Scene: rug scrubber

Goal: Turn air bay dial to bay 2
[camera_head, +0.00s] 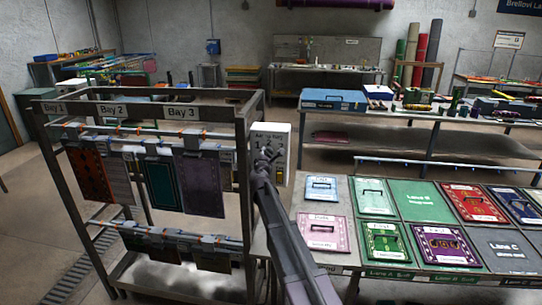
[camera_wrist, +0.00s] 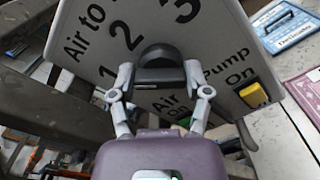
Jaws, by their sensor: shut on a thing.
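The air bay dial (camera_wrist: 158,53) is a dark round knob with a grip bar on a white control panel (camera_wrist: 225,45), seen in the wrist view. Printed numbers 1, 2 and 3 arc above it. My gripper (camera_wrist: 160,74) is shut on the dial's bar, one finger on each side. Which number the dial points at I cannot tell. In the head view the white control box (camera_head: 283,140) is fixed beside the rack's right post, and my gripper (camera_head: 268,154) reaches it and hides part of its face.
The rack (camera_head: 150,108) with hanging rug samples stands left. A table (camera_head: 320,265) with labelled mats is right.

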